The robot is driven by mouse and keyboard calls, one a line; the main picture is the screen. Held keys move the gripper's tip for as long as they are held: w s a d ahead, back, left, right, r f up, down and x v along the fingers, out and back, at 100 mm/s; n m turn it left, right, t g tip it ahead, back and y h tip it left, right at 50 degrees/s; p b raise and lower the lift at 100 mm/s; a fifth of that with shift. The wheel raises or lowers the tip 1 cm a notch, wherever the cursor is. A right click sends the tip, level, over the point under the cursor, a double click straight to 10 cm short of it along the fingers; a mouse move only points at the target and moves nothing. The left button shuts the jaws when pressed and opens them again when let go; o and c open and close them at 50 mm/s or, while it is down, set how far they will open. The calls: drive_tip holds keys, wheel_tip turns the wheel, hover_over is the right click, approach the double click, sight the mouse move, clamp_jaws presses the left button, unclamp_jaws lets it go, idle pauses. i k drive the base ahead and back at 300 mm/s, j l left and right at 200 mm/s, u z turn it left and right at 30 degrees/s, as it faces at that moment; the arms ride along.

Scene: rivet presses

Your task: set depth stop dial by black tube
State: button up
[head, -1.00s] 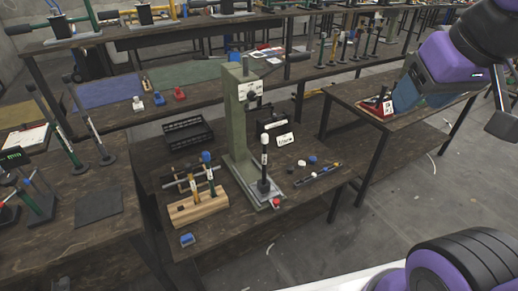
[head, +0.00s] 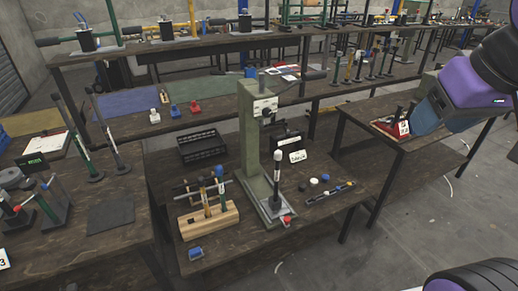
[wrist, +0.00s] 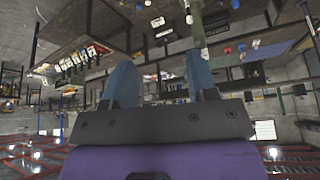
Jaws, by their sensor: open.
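A green rivet press (head: 250,145) stands on the middle bench, with a white-faced plate (head: 265,108) high on its column. A black upright tube with a pale top (head: 277,172) stands on the press base, in front of the column. A small red part (head: 287,219) sits at the base's front edge. I cannot tell for sure which part is the depth stop dial. My gripper (wrist: 160,78) is open and empty in the wrist view, its two blue fingers apart. In the head view my arm is at the upper right, well away from the press.
A wooden block with upright tools (head: 208,220) stands left of the press. A black crate (head: 202,146) is behind it. Small caps (head: 312,181) and a dark strip (head: 330,194) lie to the right. A side table with a red item (head: 392,130) is at right. Floor between benches is clear.

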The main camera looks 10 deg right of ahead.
sight(267, 112)
drive_tip(key=i+l, duration=0.85)
drive_tip(key=u, duration=0.05)
